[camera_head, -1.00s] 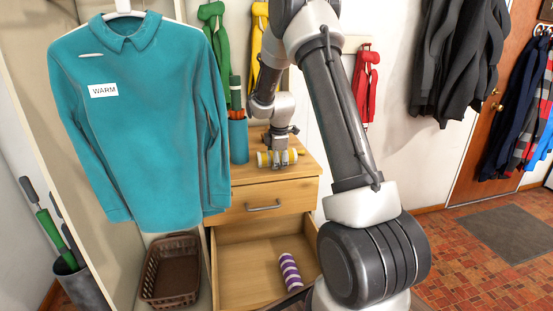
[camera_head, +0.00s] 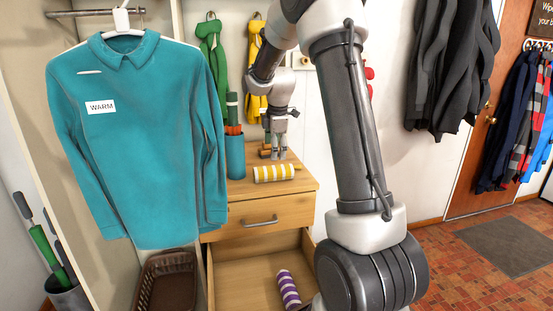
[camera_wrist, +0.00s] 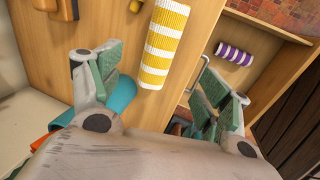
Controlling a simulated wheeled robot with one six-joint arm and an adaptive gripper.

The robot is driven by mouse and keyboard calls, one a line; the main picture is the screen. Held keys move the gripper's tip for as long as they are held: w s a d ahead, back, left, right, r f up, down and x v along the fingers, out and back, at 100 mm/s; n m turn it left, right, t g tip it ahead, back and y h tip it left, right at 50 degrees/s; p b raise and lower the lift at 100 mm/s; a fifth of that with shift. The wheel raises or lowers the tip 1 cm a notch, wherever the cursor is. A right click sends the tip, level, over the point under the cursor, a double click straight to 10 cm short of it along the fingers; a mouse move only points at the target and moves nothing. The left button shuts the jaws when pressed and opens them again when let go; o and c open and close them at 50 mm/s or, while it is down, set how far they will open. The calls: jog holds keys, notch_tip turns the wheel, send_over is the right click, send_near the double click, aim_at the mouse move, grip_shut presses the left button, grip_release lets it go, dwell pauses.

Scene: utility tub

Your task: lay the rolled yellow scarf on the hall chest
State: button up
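The rolled yellow scarf (camera_head: 274,173), yellow with white stripes, lies on its side on the top of the wooden hall chest (camera_head: 296,184), near its front edge. It also shows in the wrist view (camera_wrist: 163,45), lying on the wood beyond my fingers. My gripper (camera_head: 279,155) is above and just behind the scarf, apart from it. In the wrist view my gripper (camera_wrist: 163,75) has its green-padded fingers wide apart with nothing held between them.
A teal holder (camera_head: 235,157) stands at the chest top's left, with brown wooden objects (camera_head: 266,150) behind the scarf. The open drawer below holds a purple striped roll (camera_head: 288,289). A teal shirt (camera_head: 135,130) hangs left above a brown basket (camera_head: 166,281).

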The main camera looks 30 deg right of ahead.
jog(key=s+a+r+m, duration=0.3)
jog(key=s+r, duration=0.2)
jog(key=s, duration=0.3)
jog(key=s+a+r+m, duration=0.3)
jog(key=s+r, duration=0.3)
jog(key=s, duration=0.2)
jog(key=s+a+f+m, duration=0.1)
jog(key=s+m, duration=0.3)
jog(key=s, duration=0.6)
jog(key=s+a+m+t, duration=0.1)
jog(key=s+m, duration=0.3)
jog(key=s, duration=0.5)
jog(key=shift+s+a+f+m+y, duration=0.35)
jog(key=shift+a+f+m+y, duration=0.05)
jog(key=shift+a, duration=0.25)
